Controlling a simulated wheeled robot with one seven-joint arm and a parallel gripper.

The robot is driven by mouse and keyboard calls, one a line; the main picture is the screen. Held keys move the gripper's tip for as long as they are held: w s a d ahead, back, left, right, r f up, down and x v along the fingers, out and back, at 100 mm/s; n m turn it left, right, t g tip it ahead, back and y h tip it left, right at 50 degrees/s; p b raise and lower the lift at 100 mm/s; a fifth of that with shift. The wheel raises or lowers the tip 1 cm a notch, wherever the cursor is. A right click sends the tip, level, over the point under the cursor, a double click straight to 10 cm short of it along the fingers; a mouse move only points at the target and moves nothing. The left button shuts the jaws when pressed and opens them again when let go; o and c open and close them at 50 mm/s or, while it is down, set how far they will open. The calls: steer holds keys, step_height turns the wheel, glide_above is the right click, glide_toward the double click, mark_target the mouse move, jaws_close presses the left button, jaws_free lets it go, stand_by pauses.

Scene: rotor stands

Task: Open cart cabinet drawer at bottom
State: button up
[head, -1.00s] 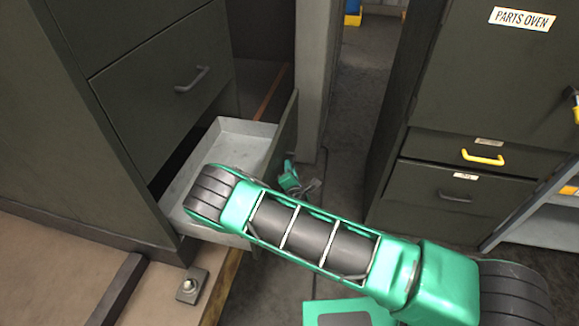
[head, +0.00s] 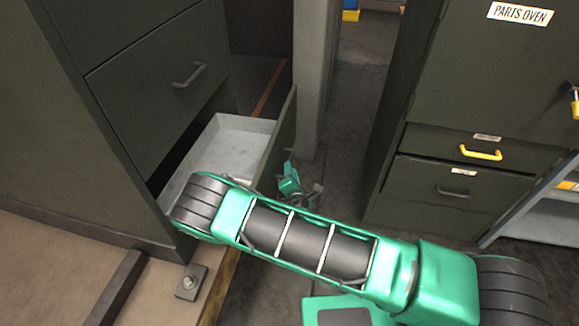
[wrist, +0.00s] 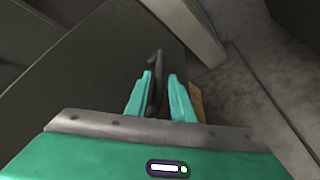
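The dark cabinet's bottom drawer (head: 229,145) stands pulled well out at the left in the head view, showing its pale, empty-looking inside. Part of it is hidden behind my arm. Its front panel (head: 280,141) faces right, and it also fills the left of the wrist view (wrist: 105,65). My gripper (head: 291,186) is just outside this front panel, low down. In the wrist view, the dark drawer handle (wrist: 155,78) shows between the two teal fingers (wrist: 160,84). The fingers are apart, with a gap visible on the right of the handle.
A closed upper drawer with a grey handle (head: 189,75) is above the open one. A second cabinet labelled PARTS OVEN (head: 470,90), with a yellow handle (head: 481,153), stands to the right. A floor aisle (head: 345,125) lies between, beside a grey post (head: 312,70).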

steer(key=v, duration=0.6)
steer(key=shift+w+d+r, duration=0.1)
stand_by(0.3)
steer(key=d+r+m+g+h, duration=0.2)
steer(key=d+r+m+h, duration=0.3)
steer(key=d, duration=0.4)
steer(key=d+r+m+g+h, duration=0.25)
steer(key=d+r+m, duration=0.3)
steer(key=d, duration=0.45)
steer(key=d+r+m+g+h, duration=0.35)
steer(key=d+m, duration=0.25)
steer(key=d, duration=0.3)
steer(key=s+d+r+m+g+y, duration=0.2)
steer(key=s+d+r+m+g, duration=0.25)
steer(key=s+d+m, duration=0.35)
steer(key=s+d+r+m+g+y, duration=0.25)
steer(key=s+d+r+m, duration=0.2)
steer(key=s, duration=0.55)
steer(key=s+a+r+m+y, duration=0.1)
steer(key=s+a+r+y, duration=0.1)
steer(key=s+r, duration=0.3)
steer(key=s+a+r+m+y, duration=0.1)
steer(key=s+r, duration=0.4)
steer(key=s, duration=0.7)
steer(key=a+y, duration=0.1)
steer(key=y, duration=0.1)
steer(key=shift+s+m+g+y, duration=0.2)
steer(key=shift+m+g+y, duration=0.1)
steer(key=shift+y, duration=0.05)
